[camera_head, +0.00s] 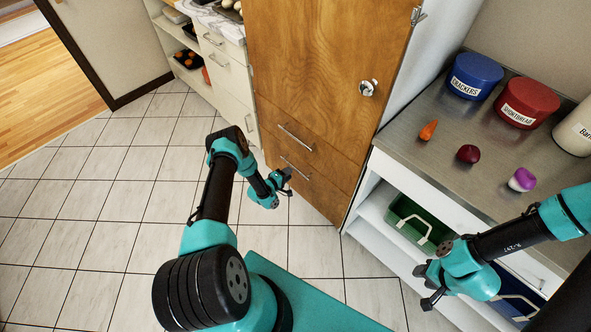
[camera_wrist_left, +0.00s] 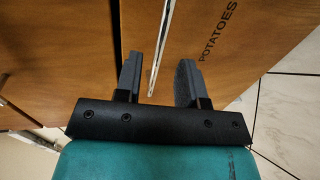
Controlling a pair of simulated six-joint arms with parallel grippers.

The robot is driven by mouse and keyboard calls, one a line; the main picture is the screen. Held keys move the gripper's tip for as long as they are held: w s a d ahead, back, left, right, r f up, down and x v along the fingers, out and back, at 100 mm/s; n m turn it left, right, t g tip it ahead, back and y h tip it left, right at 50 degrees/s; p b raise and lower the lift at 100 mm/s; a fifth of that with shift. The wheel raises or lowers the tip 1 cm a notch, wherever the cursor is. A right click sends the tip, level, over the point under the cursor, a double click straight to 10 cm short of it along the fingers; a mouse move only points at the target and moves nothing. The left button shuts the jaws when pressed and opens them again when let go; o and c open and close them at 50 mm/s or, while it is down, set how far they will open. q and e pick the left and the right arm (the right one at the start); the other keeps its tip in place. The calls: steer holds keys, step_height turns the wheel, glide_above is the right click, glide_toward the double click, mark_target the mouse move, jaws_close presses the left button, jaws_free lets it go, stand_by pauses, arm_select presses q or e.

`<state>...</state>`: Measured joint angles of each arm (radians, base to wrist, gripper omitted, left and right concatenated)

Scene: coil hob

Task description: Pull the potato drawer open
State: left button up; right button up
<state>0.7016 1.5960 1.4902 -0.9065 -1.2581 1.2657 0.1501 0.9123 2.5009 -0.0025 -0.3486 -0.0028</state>
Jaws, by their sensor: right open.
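The potato drawer (camera_head: 318,188) is the lower wooden drawer front under the tall cabinet door and looks flush with the cabinet. Its label, POTATOES, reads in the left wrist view (camera_wrist_left: 215,62). The drawer's silver bar handle (camera_head: 295,168) also shows in the left wrist view (camera_wrist_left: 160,45), running between my two fingers. My left gripper (camera_head: 287,183) is at this handle, its fingers open on either side with gaps to the bar. Its fingers fill the middle of the left wrist view (camera_wrist_left: 158,85). My right gripper (camera_head: 424,287) is open and empty near the right-hand shelves.
Another wooden drawer (camera_head: 285,122) with a bar handle is just above. At right, a counter (camera_head: 420,165) carries labelled canisters, a carrot and two round vegetables. A green bin (camera_head: 410,222) stands on the shelf below. Tiled floor (camera_head: 130,200) in front is clear.

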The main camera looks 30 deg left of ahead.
mark_target(296, 169)
arm_select(q)
steer(key=x, duration=0.5)
steer(key=shift+w+f, duration=0.15)
steer(key=shift+w, duration=0.15)
jaws_close()
